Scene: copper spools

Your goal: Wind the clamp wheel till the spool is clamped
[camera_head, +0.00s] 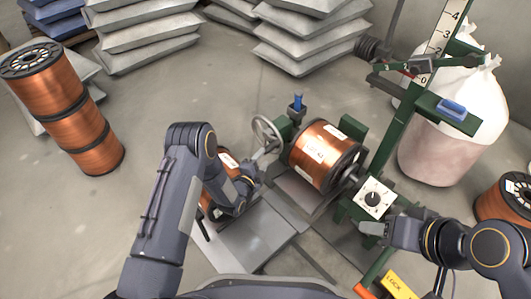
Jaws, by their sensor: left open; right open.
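The clamp wheel (256,128) is a grey spoked handwheel on the left end of a green stand. The copper spool (318,150) lies on its side in the stand, between the wheel side and a dark shaft (352,178) on its right. My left gripper (267,154) is open at the lower edge of the wheel; whether it touches the rim I cannot tell. My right gripper (368,228) is open and empty, just below the white dial box (373,197). The spool's seating at its left end is partly hidden.
Another copper spool (229,163) sits behind my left arm. Stacked spools (62,100) stand at the left. Grey sacks (145,30) are piled at the back. A white bulk bag (440,150) and a scale post (436,45) stand at the right. A yellow lock sign (398,287) is below.

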